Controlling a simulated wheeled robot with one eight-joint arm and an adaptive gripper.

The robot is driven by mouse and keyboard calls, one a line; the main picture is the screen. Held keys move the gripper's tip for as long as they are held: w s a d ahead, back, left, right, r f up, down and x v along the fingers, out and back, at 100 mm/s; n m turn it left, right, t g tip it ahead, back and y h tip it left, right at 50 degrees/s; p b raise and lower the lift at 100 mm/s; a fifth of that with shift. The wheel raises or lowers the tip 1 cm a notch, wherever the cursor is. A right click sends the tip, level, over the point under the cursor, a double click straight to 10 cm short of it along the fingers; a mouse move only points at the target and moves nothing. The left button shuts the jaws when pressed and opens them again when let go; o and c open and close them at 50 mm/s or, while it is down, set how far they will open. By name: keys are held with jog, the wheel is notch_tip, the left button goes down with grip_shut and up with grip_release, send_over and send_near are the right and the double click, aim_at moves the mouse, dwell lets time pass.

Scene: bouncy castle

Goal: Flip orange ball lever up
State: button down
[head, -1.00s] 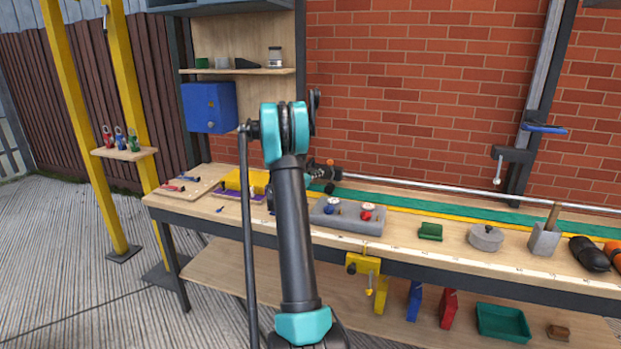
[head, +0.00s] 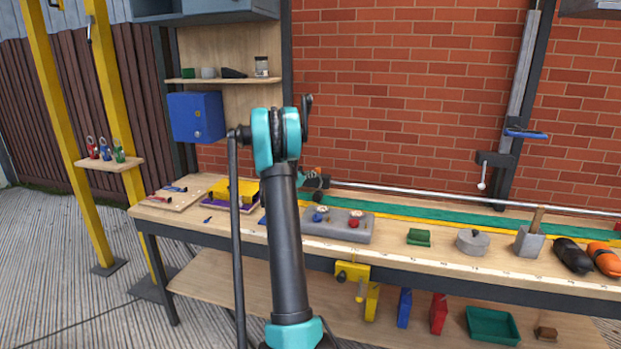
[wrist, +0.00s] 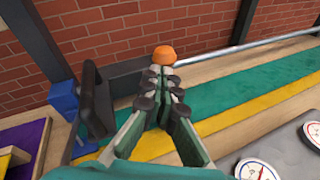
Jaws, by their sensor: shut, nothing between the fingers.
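An orange ball (wrist: 164,55) shows in the wrist view, just beyond my fingertips, in front of the brick wall and near the left end of a metal rod. My gripper (wrist: 162,78) is shut and empty, with its tips just below the ball in the picture. I cannot tell whether they touch it. The ball's lever stem is hidden behind the fingers. In the head view my gripper (head: 314,182) is small and partly hidden behind my arm, above the back of the workbench (head: 460,262). A small orange spot (head: 318,170) shows there.
The metal rod (head: 420,194) runs along the back of the bench by the brick wall. A grey block with dials (head: 338,232) stands in front of my gripper. A yellow block (head: 240,187) lies to the left. A dark upright frame (wrist: 95,105) stands left of my fingers.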

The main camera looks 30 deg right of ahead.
jog(key=shift+d+r, duration=0.1)
jog(key=shift+r, duration=0.05)
jog(key=w+d+r+n+g+y, duration=0.1)
jog(key=w+d+r+g+y, duration=0.2)
jog(key=w+d+r+y, duration=0.2)
jog(key=shift+d, duration=0.35)
dwell(0.5)
jog(key=shift+r, duration=0.1)
dwell(0.4)
jog(key=a+f+v, duration=0.1)
jog(key=v, duration=1.2)
